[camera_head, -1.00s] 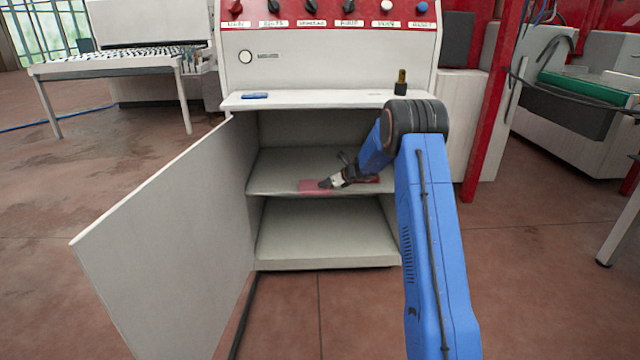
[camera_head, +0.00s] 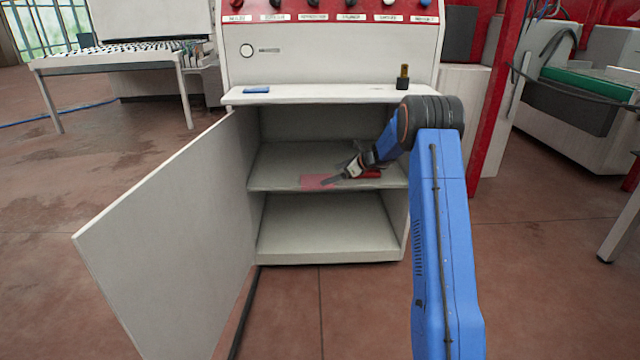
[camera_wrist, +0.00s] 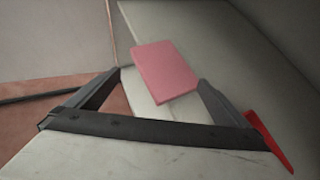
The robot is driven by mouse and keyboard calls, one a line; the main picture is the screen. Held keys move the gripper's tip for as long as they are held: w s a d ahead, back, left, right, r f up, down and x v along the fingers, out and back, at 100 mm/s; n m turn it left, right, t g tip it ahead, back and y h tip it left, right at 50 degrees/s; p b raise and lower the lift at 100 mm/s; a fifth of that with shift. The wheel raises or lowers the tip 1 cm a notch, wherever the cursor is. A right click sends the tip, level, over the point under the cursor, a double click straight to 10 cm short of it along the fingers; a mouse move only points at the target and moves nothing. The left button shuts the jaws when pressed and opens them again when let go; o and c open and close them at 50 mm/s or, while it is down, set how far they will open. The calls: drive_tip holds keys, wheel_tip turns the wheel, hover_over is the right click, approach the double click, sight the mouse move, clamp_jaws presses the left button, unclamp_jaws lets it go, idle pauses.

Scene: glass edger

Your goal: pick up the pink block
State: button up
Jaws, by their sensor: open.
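The pink block (camera_head: 317,182) lies flat near the front edge of the cabinet's middle shelf (camera_head: 283,160). In the wrist view the pink block (camera_wrist: 165,71) shows just beyond the fingertips, nearer the right finger. My gripper (camera_head: 336,179) reaches into the cabinet from the right, low over the shelf, at the right end of the block. In the wrist view my gripper (camera_wrist: 160,80) is open, with its two dark fingers spread and nothing held. Whether the right finger touches the block I cannot tell.
A red item (camera_head: 368,174) lies on the shelf right of the block, partly behind my gripper; its red edge (camera_wrist: 270,140) shows in the wrist view. The cabinet door (camera_head: 165,240) stands open at left. A blue item (camera_head: 256,89) and a dark, brass-topped piece (camera_head: 403,78) sit on the ledge above.

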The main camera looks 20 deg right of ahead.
drive_tip(key=w+n+g, duration=0.1)
drive_tip(key=w+d+n+g, duration=0.1)
drive_tip(key=w+n, duration=0.1)
drive_tip(key=w+n+g, duration=0.1)
drive_tip(key=g, duration=0.1)
drive_tip(key=shift+w+d+r+n, duration=0.15)
drive_tip(key=shift+d+r+n, duration=0.15)
drive_tip(key=shift+d, duration=0.1)
drive_tip(key=d+g+h, duration=0.1)
drive_tip(key=d, duration=0.1)
drive_tip(key=d+n+g+h, duration=0.1)
drive_tip(key=d, duration=0.1)
drive_tip(key=d+g+h, duration=0.1)
drive_tip(key=d, duration=0.2)
drive_tip(key=shift+w+f+n, duration=0.1)
drive_tip(key=shift+f+n, duration=0.2)
drive_tip(key=shift+f, duration=0.05)
hover_over(318, 179)
drive_tip(key=d, duration=0.2)
drive_tip(key=shift+s+d, duration=0.2)
drive_tip(key=shift+s, duration=0.25)
drive_tip(key=shift+x, duration=2.5)
drive_tip(key=c, duration=1)
drive_tip(key=shift+c, duration=0.4)
drive_tip(key=shift+r, duration=0.15)
